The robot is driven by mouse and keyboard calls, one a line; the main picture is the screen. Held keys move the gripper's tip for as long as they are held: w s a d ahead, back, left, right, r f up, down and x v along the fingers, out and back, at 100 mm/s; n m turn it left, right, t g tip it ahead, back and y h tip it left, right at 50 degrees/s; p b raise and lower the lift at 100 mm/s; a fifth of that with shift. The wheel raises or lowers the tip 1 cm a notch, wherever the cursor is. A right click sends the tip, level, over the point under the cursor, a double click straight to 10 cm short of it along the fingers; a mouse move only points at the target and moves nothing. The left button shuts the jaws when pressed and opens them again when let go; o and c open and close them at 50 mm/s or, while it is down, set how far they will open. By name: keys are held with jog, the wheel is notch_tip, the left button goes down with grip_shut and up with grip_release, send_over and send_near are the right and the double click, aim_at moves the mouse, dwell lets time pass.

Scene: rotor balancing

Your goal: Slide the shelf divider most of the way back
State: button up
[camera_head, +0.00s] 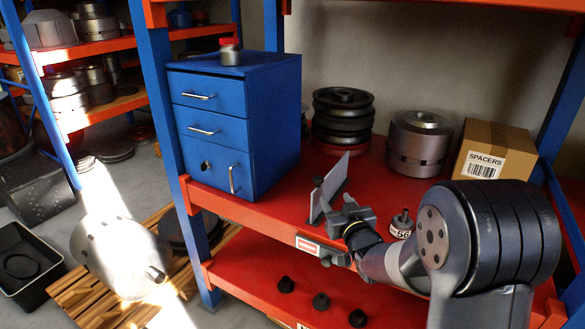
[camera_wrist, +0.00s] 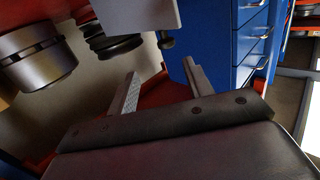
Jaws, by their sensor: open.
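The shelf divider is a thin light-grey upright plate (camera_head: 331,186) on the red middle shelf, standing near the front edge. A small dark knob (camera_head: 317,181) shows on its left side. In the wrist view, the plate (camera_wrist: 138,14) is at the top, with the knob (camera_wrist: 165,40) near its lower right corner. My gripper (camera_head: 336,210) is at the shelf front, close to the divider's lower front part. In the wrist view, my gripper's fingers (camera_wrist: 160,70) are spread apart with nothing between them, below the knob. Whether a finger touches the divider, I cannot tell.
A blue drawer cabinet (camera_head: 230,125) stands left of the divider, with a red-capped jar (camera_head: 230,51) on top. Behind are stacked black discs (camera_head: 343,115), a metal cylinder (camera_head: 419,142) and a SPACERS box (camera_head: 493,150). A small weight (camera_head: 401,224) sits right of my gripper.

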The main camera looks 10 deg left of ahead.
aim_at(320, 181)
jog(key=x, duration=0.4)
jog(key=p+x, duration=0.1)
jog(key=x, duration=0.3)
jog(key=a+p+x, duration=0.1)
jog(key=x, duration=0.3)
jog(key=shift+s+r, duration=0.1)
jog(key=shift+r, duration=0.25)
jog(key=shift+c, duration=0.2)
grip_shut()
